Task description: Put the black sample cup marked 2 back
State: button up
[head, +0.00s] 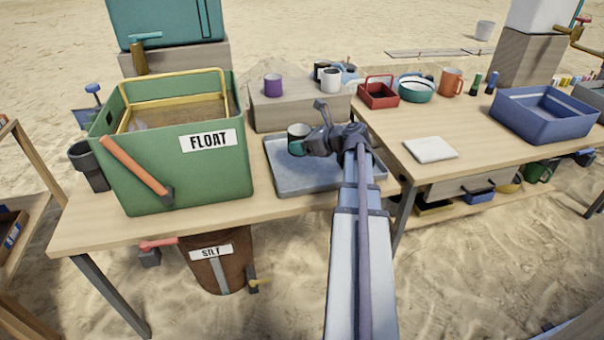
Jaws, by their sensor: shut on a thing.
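My gripper (308,143) is above the grey tray (288,184) on the left table. It is shut on a small dark cup (297,130) with a pale rim, which looks upright. A green patch shows just below the cup. No number is readable on it, and the fingers and wrist hide part of it. On the grey block (276,113) behind the tray stand a purple cup (273,85), a white cup (331,82) and a black cup (319,70) partly behind the white one. Any marks on these are too small to read.
A green FLOAT bin (225,172) stands left of the tray. A brown SILT bucket (217,269) is below the table. The right table holds a red caddy (378,94), a teal bowl (415,90), an orange mug (451,82), a white pad (430,150) and a blue tub (543,117).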

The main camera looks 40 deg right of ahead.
aim_at(303, 169)
notch_tip(303, 169, down, 7)
jog(key=b, duration=0.5)
jog(key=shift+r, duration=0.2)
jog(key=shift+f, duration=0.15)
jog(key=o, duration=1.1)
jog(key=shift+s+d+r+p, duration=0.1)
jog(key=shift+s+r+p, duration=0.05)
jog(key=shift+r+p, duration=0.25)
jog(key=p+v, duration=0.4)
jog(key=v, duration=0.7)
jog(key=shift+s+d, duration=0.1)
jog(key=shift+s, duration=0.25)
